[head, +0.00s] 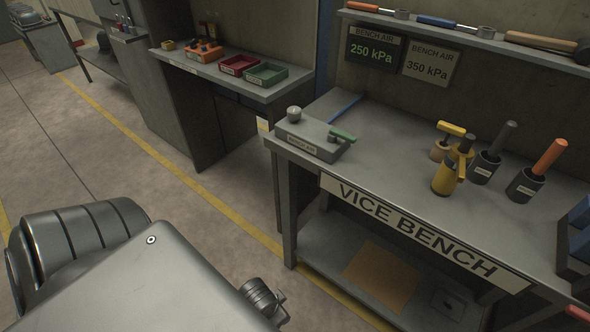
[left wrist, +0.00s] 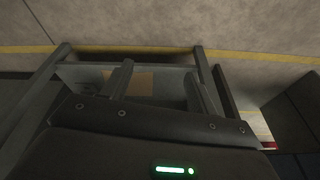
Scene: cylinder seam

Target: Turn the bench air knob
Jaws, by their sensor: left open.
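The bench air unit (head: 312,140) is a grey box labelled BENCH AIR at the left end of the vice bench top. A round grey knob (head: 294,114) sits on its left part, and a green-handled lever (head: 342,135) is on its right part. No gripper touches them in the head view. My left gripper (left wrist: 160,72) shows in the left wrist view with its two fingers apart and nothing between them. It points towards the bench frame and lower shelf. The knob is not visible in that view. My right gripper is not in view.
The vice bench (head: 400,190) holds a yellow tool and cups with handled tools at right. A lit display (head: 373,50) reads 250 kPa; a plate (head: 430,63) reads 350 kPa. A brown sheet (head: 382,278) lies on the lower shelf. Floor left of the bench is clear.

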